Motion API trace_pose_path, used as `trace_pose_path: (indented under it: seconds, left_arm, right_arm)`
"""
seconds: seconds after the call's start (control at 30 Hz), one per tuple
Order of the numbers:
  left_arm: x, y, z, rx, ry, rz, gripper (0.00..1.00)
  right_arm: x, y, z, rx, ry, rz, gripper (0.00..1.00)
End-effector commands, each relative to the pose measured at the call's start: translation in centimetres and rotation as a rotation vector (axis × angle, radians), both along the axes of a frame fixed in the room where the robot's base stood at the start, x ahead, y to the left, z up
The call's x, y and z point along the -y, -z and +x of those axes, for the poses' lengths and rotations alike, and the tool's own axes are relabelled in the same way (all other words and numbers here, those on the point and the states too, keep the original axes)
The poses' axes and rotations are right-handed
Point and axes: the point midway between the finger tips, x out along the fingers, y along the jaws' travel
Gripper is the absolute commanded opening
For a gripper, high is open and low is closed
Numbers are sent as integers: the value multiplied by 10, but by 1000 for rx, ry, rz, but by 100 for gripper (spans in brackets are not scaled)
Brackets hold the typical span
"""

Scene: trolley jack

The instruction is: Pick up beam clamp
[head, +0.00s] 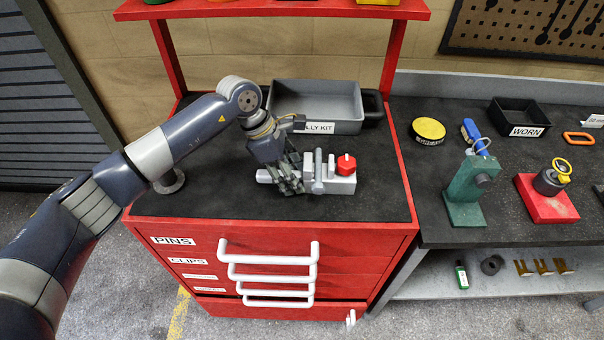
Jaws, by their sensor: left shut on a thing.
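The beam clamp appears to be the silver metal piece (342,184) on the black top of the red cabinet. It has a long pale body, an upright grey bar near its middle and a red knob (346,164) at its right end. My left gripper (291,186) points down over the left part of this piece and is shut on it. The fingers hide part of the body, and a pale end shows to their left. The piece looks level and at or very near the cabinet top; I cannot tell whether it touches. My right gripper is out of view.
A grey tray (316,86) labelled "...LLY KIT" stands behind the gripper. A red shelf (270,10) spans above the back. A grey ring (170,182) lies at left. The bench at right holds a yellow tin (428,129), a green stand (465,190) and a black bin (520,113).

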Motion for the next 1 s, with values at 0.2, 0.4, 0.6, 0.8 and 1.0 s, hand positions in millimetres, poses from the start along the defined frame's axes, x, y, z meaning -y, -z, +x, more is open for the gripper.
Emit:
trace_pose_path:
  seconds: [0.2,0.4,0.6,0.8,1.0]
  left_arm:
    - [1,-13,2,7,0,-7,0]
    - [1,-33,2,10,0,-7,0]
    - [2,-37,-17,5,3,-7,0]
    - [4,-39,-48,7,5,-6,0]
    - [7,-42,-89,8,4,-7,0]
  right_arm:
    - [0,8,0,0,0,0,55]
    - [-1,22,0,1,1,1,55]
    - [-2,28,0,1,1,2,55]
    - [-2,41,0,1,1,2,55]
    - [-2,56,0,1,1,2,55]
